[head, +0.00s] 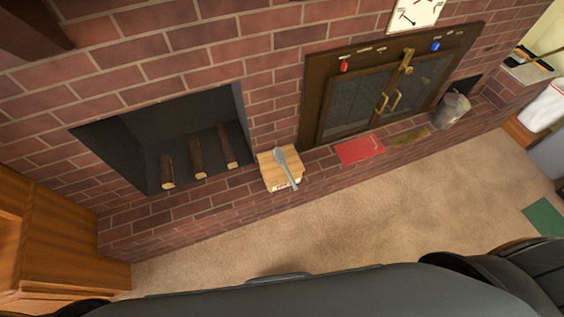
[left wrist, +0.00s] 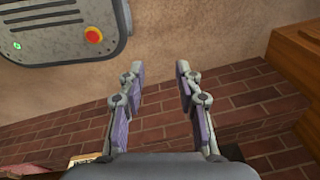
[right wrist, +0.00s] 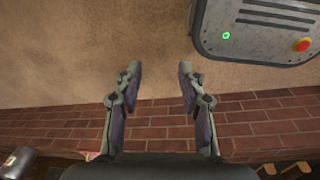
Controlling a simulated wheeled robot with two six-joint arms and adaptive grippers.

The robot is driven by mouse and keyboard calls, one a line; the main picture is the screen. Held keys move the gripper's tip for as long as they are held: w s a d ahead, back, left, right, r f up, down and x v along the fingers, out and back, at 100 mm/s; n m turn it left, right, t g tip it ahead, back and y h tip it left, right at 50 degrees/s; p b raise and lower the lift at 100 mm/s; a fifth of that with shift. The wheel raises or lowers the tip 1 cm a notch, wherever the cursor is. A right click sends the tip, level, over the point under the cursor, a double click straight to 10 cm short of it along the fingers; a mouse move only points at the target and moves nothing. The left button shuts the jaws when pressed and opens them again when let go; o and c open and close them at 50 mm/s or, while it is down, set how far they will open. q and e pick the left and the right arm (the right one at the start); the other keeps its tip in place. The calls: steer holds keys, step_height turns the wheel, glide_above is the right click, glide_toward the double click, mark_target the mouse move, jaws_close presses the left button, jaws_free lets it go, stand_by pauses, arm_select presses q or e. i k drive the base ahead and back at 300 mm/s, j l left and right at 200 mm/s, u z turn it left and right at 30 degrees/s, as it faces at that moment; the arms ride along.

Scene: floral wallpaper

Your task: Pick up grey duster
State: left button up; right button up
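A grey long-handled object that looks like the duster (head: 287,170) lies tilted across the top of a light wooden box (head: 271,173) on the brick ledge in the head view. Neither gripper shows in the head view. In the left wrist view my left gripper (left wrist: 159,68) is open and empty, over carpet and the brick ledge. In the right wrist view my right gripper (right wrist: 159,68) is open and empty, also over carpet and brick. Both are apart from the duster, which I cannot make out in either wrist view.
A fireplace opening with logs (head: 198,157) is left of the box. A red book (head: 360,149), a brownish flat item (head: 409,136) and a grey pot (head: 451,110) are to its right. A wooden cabinet (head: 60,240) stands at left. Carpet (head: 370,220) before the ledge is clear.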

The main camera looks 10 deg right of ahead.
mark_target(280, 156)
steer(key=u, duration=1.2)
steer(key=z, duration=1.45)
steer(key=i+l+u, duration=0.3)
steer(key=l, duration=0.4)
steer(key=i+l+u, duration=0.3)
steer(key=l, duration=0.45)
steer(key=i+l+u, duration=0.15)
steer(key=l, duration=0.25)
steer(key=i, duration=0.05)
